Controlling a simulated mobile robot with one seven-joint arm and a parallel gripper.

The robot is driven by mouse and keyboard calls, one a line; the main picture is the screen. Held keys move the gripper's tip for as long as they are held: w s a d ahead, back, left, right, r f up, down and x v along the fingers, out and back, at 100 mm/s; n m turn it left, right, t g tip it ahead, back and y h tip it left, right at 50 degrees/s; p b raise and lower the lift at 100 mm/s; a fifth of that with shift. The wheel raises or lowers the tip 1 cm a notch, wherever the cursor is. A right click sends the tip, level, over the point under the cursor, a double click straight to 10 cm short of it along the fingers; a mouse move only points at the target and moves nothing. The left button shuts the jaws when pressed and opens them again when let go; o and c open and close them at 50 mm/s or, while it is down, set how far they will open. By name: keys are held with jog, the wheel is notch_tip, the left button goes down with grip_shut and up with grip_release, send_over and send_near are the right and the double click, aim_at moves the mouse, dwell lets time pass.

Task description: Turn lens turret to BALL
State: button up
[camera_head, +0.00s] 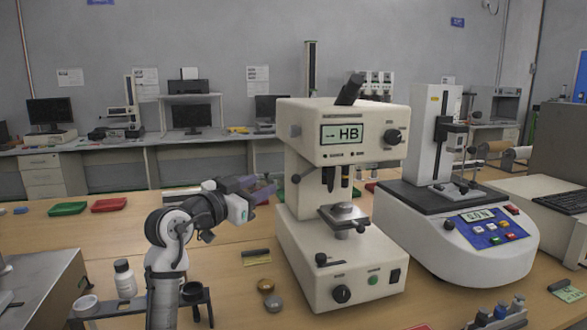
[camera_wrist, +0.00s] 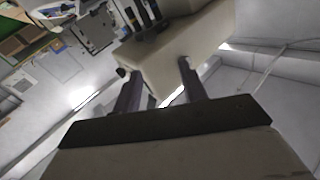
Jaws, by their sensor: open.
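The beige hardness tester (camera_head: 345,200) stands upright on the wooden table, and its screen reads "→ HB". I cannot read a BALL label. My gripper (camera_head: 264,187) is left of the tester's column, apart from the turret. In the wrist view my gripper (camera_wrist: 160,68) has two spread fingers with nothing between them. The tester's beige body (camera_wrist: 180,48) is beyond the fingers, and several dark barrels (camera_wrist: 145,15) show at the top.
A second white instrument (camera_head: 450,225) with a blue button panel stands to the right. Two small weights, one brass (camera_head: 265,285) and one grey (camera_head: 273,304), lie in front left. A white bottle (camera_head: 125,279) stands by my arm. Green (camera_head: 68,209) and red (camera_head: 108,205) trays lie behind left.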

aim_at(296, 178)
jog(key=shift+m+g+h, duration=0.3)
jog(key=shift+g, duration=0.3)
jog(key=p+x, duration=0.1)
jog(key=x, duration=0.4)
jog(key=p+x, duration=0.1)
jog(key=x, duration=0.4)
jog(key=f+p+x, duration=0.1)
jog(key=x, duration=0.4)
jog(key=shift+d+p, duration=0.1)
jog(key=shift+p, duration=0.25)
jog(key=shift+c, duration=0.2)
grip_shut()
